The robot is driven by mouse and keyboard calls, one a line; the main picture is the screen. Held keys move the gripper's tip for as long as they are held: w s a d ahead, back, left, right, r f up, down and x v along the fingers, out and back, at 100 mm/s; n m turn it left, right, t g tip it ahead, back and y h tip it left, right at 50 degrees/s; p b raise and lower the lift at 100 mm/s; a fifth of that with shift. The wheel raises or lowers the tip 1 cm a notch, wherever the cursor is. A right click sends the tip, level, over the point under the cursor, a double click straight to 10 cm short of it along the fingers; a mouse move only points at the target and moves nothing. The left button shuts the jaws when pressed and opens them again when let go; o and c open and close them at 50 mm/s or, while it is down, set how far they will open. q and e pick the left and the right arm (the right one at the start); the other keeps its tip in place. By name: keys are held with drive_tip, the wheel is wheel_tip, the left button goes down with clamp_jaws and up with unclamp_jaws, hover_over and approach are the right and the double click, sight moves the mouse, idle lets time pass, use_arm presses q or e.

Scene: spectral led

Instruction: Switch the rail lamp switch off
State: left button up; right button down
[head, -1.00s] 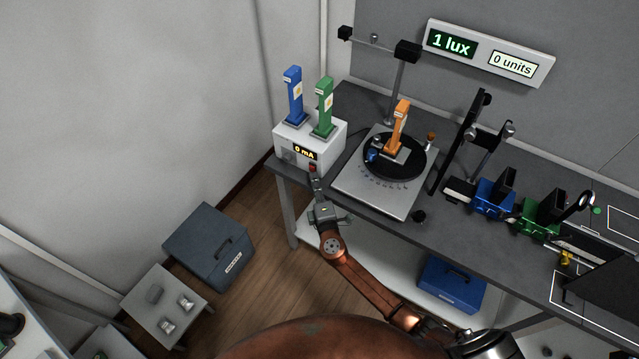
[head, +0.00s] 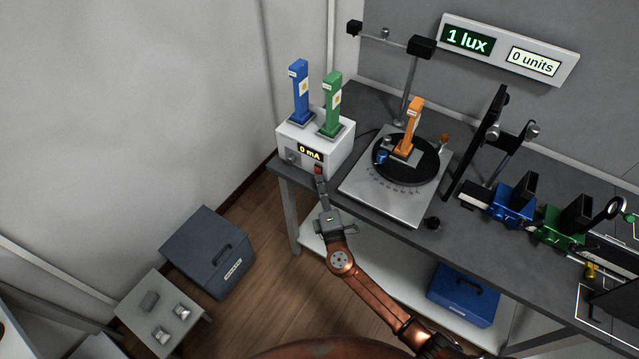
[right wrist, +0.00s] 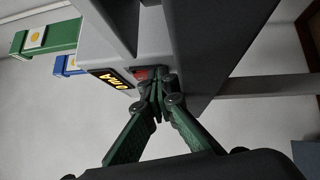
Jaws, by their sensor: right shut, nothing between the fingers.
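A small red switch (head: 318,169) is on the front of a white box (head: 335,158), beside a display reading "0 mA" (head: 310,154). The frames do not name it as the rail lamp switch. My right gripper (head: 321,184) is shut and empty, with its tips just below and in front of the red switch. In the right wrist view, the red switch (right wrist: 141,73) is right by the closed fingertips (right wrist: 158,88), which partly cover it. I cannot tell whether they touch it. My left gripper is not in view.
Blue (head: 300,92) and green (head: 333,104) upright pieces stand on the box. A turntable (head: 432,178) with an orange piece (head: 411,128) is to its right. A wall panel (head: 509,50) reads "1 lux" and "0 units". A dark case (head: 205,255) stands on the floor.

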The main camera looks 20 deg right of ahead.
drive_tip(key=shift+s+f, duration=0.2)
drive_tip(key=shift+s, duration=0.15)
drive_tip(key=s, duration=0.7)
drive_tip(key=shift+f, duration=0.35)
drive_tip(key=shift+s+a, duration=0.1)
drive_tip(key=shift+a, duration=0.1)
